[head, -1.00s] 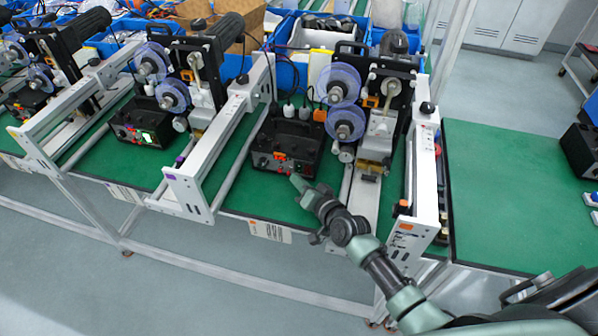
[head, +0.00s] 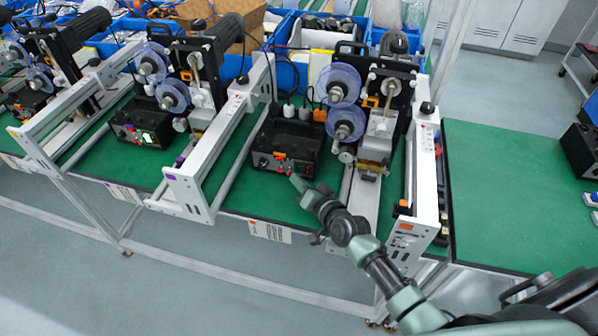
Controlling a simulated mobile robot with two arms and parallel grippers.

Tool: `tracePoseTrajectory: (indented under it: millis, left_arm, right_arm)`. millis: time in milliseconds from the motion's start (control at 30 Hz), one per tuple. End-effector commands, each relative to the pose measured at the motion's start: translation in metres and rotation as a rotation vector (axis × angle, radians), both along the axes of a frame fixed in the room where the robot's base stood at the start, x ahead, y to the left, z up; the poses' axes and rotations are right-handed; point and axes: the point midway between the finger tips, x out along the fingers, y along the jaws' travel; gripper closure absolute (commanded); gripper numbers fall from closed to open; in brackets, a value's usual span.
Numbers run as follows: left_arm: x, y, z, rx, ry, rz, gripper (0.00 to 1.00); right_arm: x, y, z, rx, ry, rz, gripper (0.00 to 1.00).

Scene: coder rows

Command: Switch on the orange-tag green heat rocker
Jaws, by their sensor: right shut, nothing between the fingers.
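The orange-tag coder has an orange tag (head: 407,226) on the end of its white frame at the right. Its black control box (head: 287,148) stands on the green bench, left of the blue film reels. Small red and orange parts show on the box's front panel (head: 282,162). The green heat rocker is too small to make out there, and no green glow shows. My right gripper (head: 297,181) is shut and empty, just in front of the panel's lower right. I cannot tell whether it touches the box. My left gripper is out of view.
A similar coder to the left has a control box (head: 142,125) with a lit green spot. A white frame (head: 190,188) stands between the two coders. Blue bins (head: 287,75) stand behind. The green bench top at the right (head: 510,200) is mostly clear.

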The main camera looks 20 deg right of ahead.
Motion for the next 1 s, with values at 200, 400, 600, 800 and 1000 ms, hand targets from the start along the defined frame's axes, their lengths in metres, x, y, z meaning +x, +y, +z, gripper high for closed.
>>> tracePoseTrajectory:
  millis: [200, 400, 600, 800, 1000]
  left_arm:
    - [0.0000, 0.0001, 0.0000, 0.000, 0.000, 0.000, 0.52]
    - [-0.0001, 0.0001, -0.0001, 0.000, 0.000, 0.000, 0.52]
    - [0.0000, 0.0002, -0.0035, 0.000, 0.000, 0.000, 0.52]
    - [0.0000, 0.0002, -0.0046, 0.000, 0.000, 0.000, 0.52]
    - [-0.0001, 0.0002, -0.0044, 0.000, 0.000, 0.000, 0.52]
  right_arm:
    - [0.0000, 0.0000, 0.0000, 0.000, 0.000, 0.000, 1.00]
    - [0.0001, -0.0001, 0.0000, 0.000, 0.000, 0.000, 1.00]
    - [0.0042, -0.0030, -0.0012, -0.002, -0.001, 0.000, 1.00]
    - [0.0073, -0.0049, -0.0008, 0.000, -0.001, -0.001, 1.00]
    - [0.0071, -0.0049, -0.0010, 0.000, 0.000, 0.000, 1.00]
